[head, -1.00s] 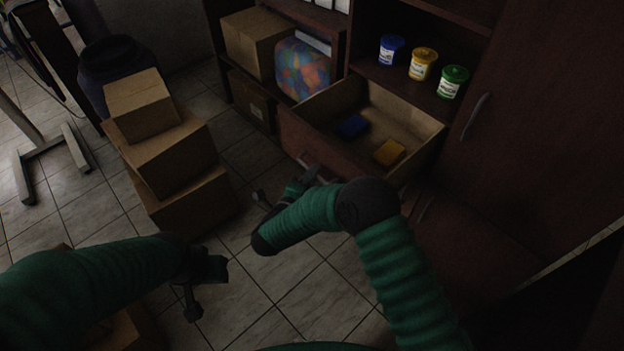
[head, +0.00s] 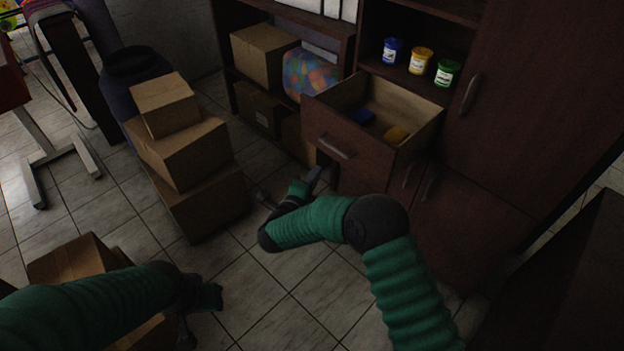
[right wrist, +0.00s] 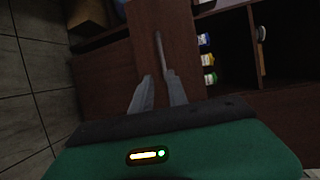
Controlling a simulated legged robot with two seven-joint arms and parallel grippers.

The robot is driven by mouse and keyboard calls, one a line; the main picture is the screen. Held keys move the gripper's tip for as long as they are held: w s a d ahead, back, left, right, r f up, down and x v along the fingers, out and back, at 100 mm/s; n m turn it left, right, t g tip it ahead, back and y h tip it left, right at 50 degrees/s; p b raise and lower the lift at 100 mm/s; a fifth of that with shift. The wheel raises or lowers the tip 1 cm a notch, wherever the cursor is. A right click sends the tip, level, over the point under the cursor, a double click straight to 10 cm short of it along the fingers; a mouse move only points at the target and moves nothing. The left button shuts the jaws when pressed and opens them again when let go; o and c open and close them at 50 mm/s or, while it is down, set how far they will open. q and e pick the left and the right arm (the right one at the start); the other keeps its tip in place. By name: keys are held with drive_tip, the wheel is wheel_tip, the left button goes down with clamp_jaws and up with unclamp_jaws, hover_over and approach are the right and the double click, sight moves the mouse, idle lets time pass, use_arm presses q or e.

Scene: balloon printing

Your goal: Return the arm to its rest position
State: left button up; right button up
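My right gripper (head: 289,188) is in front of and below the open drawer's front, apart from its metal handle (head: 336,147). In the right wrist view, its two grey fingers (right wrist: 160,94) stand apart with nothing between them, and the handle (right wrist: 162,50) shows beyond them. My right arm is bent at the elbow. My left gripper (head: 200,308) is low at the left, over the floor near the boxes; its fingers are dark and partly hidden, so their state is unclear.
The open drawer (head: 350,158) holds a blue and a yellow item. Blue, yellow and green tubs (head: 446,73) stand on the shelf above. Stacked cardboard boxes (head: 205,195) stand at left. Tiled floor (head: 290,285) is clear between the arms.

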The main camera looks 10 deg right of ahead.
drive_tip(key=s+r+n+g+y+p, duration=0.1)
drive_tip(key=s+r+n+y+p, duration=0.15)
drive_tip(key=r+n+y, duration=0.35)
drive_tip(key=s+r+n+g+y+p, duration=0.1)
drive_tip(key=s+r+n+y+p, duration=0.2)
drive_tip(key=n, duration=0.6)
drive_tip(key=s+d+n+g+p, duration=0.2)
drive_tip(key=s+d+n+g, duration=0.2)
drive_tip(key=s, duration=1)
drive_tip(key=s+d+n+g+h+p, duration=0.1)
drive_tip(key=s+d+n+g+p, duration=0.1)
drive_tip(key=s+d+n+g, duration=0.3)
drive_tip(key=s+d, duration=0.4)
drive_tip(key=s, duration=0.5)
drive_tip(key=shift+s+h, duration=0.15)
drive_tip(key=shift+h, duration=0.15)
drive_tip(key=shift+d, duration=0.3)
